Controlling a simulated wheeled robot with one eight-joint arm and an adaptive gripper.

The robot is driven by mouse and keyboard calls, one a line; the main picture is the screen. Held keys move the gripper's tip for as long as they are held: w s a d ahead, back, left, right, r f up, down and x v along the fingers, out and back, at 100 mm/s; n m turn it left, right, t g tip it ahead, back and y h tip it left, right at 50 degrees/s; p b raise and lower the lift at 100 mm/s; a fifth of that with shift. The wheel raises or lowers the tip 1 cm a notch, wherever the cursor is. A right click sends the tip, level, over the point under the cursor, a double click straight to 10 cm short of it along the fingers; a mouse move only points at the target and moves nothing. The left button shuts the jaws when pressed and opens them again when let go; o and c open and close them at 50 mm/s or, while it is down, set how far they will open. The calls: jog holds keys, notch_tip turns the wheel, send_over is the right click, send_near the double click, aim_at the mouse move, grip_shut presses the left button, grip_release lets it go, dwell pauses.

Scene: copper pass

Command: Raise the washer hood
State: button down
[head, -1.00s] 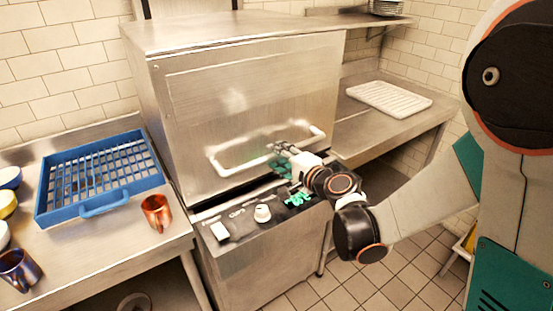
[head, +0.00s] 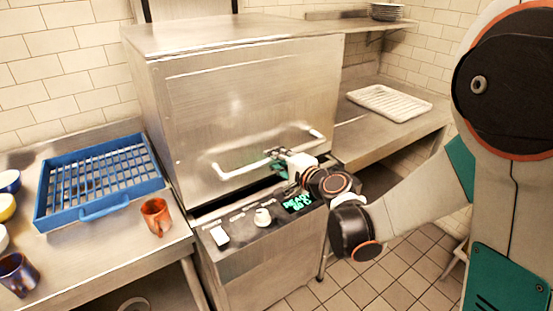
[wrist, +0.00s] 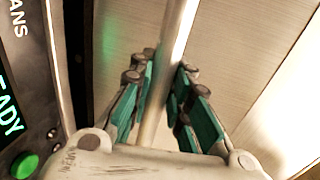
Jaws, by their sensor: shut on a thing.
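The washer hood (head: 240,100) is a large brushed-steel box cover. It sits low over the washer's control panel (head: 250,228), with a dark strip between them. A pale bar handle (head: 242,171) runs across the lower front of the hood. My gripper (head: 274,154) is shut on the handle, right of its middle. In the wrist view the handle (wrist: 174,62) passes between the green-padded fingers of my gripper (wrist: 160,85). My wrist hides part of the hood's lower right edge.
A blue rack (head: 100,205) and a copper mug (head: 156,216) stand on the left counter, with cups at its left edge. A white rack (head: 390,102) lies on the right counter. The panel has a knob (head: 262,217) and a lit display (head: 298,202).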

notch_tip(320, 180, up, 38)
jog(key=p, duration=2.4)
jog(key=shift+f, duration=0.15)
jog(key=c, duration=1.5)
grip_release()
jog(key=shift+s, duration=0.1)
jog(key=v, duration=1.2)
